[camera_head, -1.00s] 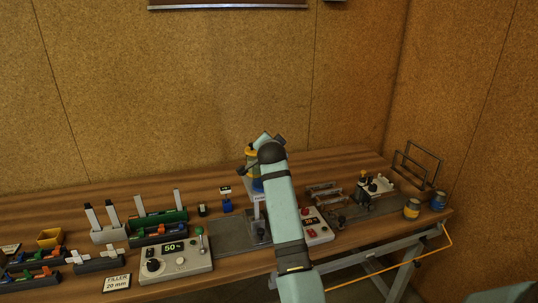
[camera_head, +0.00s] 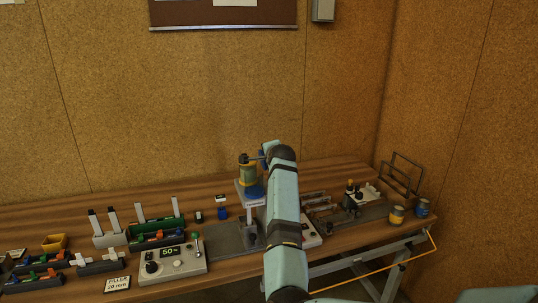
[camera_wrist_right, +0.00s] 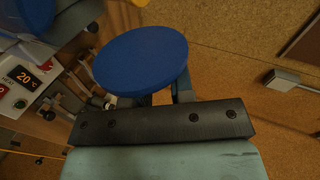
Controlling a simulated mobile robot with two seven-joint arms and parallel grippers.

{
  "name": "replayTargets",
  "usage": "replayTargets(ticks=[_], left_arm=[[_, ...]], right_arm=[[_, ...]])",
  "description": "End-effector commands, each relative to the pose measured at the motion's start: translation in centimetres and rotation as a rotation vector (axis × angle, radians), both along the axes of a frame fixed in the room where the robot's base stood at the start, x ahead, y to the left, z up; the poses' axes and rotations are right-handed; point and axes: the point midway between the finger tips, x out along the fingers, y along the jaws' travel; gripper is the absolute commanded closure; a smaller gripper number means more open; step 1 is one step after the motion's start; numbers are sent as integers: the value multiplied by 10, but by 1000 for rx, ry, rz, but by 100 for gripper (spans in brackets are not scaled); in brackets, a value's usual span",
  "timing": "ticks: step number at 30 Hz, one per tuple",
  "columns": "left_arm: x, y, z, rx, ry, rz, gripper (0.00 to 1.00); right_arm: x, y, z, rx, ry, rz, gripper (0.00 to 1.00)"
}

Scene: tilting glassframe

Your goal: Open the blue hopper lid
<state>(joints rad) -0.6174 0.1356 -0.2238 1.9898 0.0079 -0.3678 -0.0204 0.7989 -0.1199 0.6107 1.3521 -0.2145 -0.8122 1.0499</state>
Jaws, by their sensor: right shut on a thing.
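The blue lid (camera_wrist_right: 142,60) is a round disc that fills the upper middle of the right wrist view. My right gripper (camera_wrist_right: 165,96) is shut on it; the disc hides much of the fingertips. In the head view the hopper (camera_head: 248,173) is a yellow and greenish cylinder with blue below it, on a stand at mid-bench. I cannot tell whether the lid still touches the hopper. My left gripper is not in view.
A control box with a green 50% display (camera_head: 180,262) stands left of the hopper stand. Racks and coloured trays (camera_head: 155,229) fill the bench's left. A fixture (camera_head: 356,197) and two small cans (camera_head: 397,215) stand to the right. The cork wall is close behind.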

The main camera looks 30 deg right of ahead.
Motion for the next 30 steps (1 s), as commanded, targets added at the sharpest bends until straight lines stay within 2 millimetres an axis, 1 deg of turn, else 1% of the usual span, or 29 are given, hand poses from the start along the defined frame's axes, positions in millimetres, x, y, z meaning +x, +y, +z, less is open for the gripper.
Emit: replayTargets(ticks=[1, 12, 13, 14, 15, 16, 25, 28, 30], left_arm=[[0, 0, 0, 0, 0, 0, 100], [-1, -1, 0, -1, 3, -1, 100], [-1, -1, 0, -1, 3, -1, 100], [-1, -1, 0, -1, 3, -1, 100], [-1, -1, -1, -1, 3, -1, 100], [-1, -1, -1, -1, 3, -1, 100], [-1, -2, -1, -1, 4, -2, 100], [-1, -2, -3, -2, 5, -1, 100], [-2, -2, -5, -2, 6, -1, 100]], right_arm=[[1, 0, 2, 2, -5, -1, 100], [1, -1, 2, 5, -7, -1, 100], [1, -1, 3, 5, -7, -1, 73], [1, -1, 2, 5, -7, -1, 66], [0, -1, 2, 5, -6, -1, 57], [0, -1, 2, 5, -6, -1, 55], [-1, 0, 1, 5, -4, 0, 55], [-8, 3, 4, 6, -5, -1, 55], [-17, 7, 7, 6, -5, 0, 55]])
